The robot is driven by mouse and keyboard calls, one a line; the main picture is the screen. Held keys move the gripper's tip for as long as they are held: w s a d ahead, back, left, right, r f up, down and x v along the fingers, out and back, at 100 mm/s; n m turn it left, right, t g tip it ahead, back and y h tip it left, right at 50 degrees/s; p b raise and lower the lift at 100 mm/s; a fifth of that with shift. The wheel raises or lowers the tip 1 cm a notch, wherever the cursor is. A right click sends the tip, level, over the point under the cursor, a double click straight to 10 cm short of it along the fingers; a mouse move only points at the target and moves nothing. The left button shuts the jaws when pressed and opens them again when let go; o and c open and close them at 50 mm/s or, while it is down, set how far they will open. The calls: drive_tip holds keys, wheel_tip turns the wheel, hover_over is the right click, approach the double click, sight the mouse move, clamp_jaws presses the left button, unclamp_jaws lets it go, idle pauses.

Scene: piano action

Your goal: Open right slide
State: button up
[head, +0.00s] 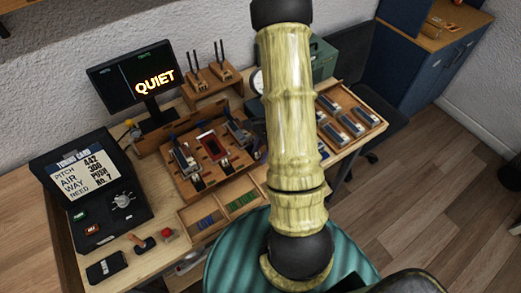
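I cannot pick out the right slide for certain. A wooden board (186,186) on the desk holds several grey and black mechanisms and a red-framed piece (211,146). In front of it is a shallow wooden tray with two compartments, one with a blue strip (207,220) and one to its right with a green strip (242,202). My arm crosses the middle of the view and hides the desk just right of these. My gripper is not in view.
A black console (90,190) stands at the left of the desk, with a screen reading QUIET (135,82) behind. A wooden rack (350,118) with several grey pieces lies right of my arm. A teal striped round seat (232,262) is in front.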

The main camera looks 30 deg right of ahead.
drive_tip(key=shift+w, duration=0.2)
drive_tip(key=shift+w+d+r, duration=0.15)
drive_tip(key=shift+d+r, duration=0.05)
drive_tip(key=shift+r, duration=0.25)
drive_tip(key=v, duration=1.6)
drive_tip(key=shift+r+b, duration=0.2)
drive_tip(key=shift+b, duration=0.15)
drive_tip(key=shift+a, duration=0.2)
drive_tip(key=s+a+n+t+h, duration=0.1)
drive_tip(key=s+a+n+h, duration=0.1)
drive_tip(key=a+n, duration=0.6)
drive_tip(key=s+a+r+n+t+h, duration=0.1)
drive_tip(key=s+a+n+h, duration=0.1)
drive_tip(key=a+n, duration=0.7)
drive_tip(key=shift+s+a+n+t+h, duration=0.3)
drive_tip(key=shift+s+a+t, duration=0.1)
drive_tip(key=shift+s+a, duration=0.45)
drive_tip(key=shift+w+a+r, duration=0.1)
drive_tip(key=shift+w, duration=0.1)
